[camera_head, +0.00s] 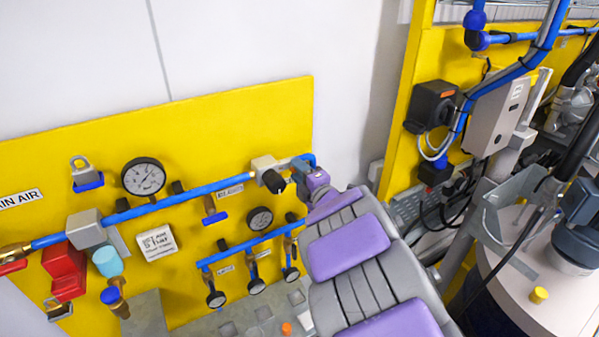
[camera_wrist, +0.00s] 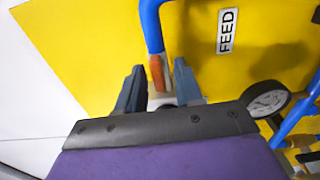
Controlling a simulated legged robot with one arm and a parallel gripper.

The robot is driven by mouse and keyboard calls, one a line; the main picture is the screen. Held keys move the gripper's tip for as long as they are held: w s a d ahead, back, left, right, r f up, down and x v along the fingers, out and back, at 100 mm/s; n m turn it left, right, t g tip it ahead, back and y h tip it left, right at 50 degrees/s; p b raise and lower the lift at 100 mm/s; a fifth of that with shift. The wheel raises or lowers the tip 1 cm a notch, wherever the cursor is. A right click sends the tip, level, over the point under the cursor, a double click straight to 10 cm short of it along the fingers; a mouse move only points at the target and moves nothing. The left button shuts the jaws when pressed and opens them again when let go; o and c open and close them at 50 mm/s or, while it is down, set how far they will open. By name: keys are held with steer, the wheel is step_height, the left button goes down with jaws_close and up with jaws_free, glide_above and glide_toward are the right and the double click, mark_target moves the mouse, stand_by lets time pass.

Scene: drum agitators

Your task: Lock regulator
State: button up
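On the yellow panel in the head view, a beige block with a black knob (camera_head: 272,181) sits on the upper blue pipe; it looks like a regulator, but I cannot be sure. My gripper (camera_head: 297,178) is just right of it, by the pipe's bent right end. In the wrist view, my gripper (camera_wrist: 157,82) has its two dark fingers apart, on either side of a copper-coloured fitting (camera_wrist: 157,72) below a blue pipe. A pale part shows low between the fingers; contact is unclear. A grey padlock (camera_head: 81,170) hangs on a blue holder at the panel's upper left.
A large gauge (camera_head: 143,177) is on the upper pipe. A lower blue pipe (camera_head: 243,245) carries several small gauges. A red block (camera_head: 64,270) and another padlock (camera_head: 58,309) are at lower left. A FEED label (camera_wrist: 227,31) is near my fingers. A drum (camera_head: 530,290) stands right.

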steer(key=shift+d, duration=0.1)
jaws_close()
steer(key=shift+f+m, duration=0.15)
steer(key=shift+m, duration=0.25)
steer(key=m+p, duration=0.2)
steer(key=m, duration=1.5)
steer(key=shift+s, duration=0.1)
stand_by(0.5)
steer(key=shift+o, duration=0.5)
jaws_free()
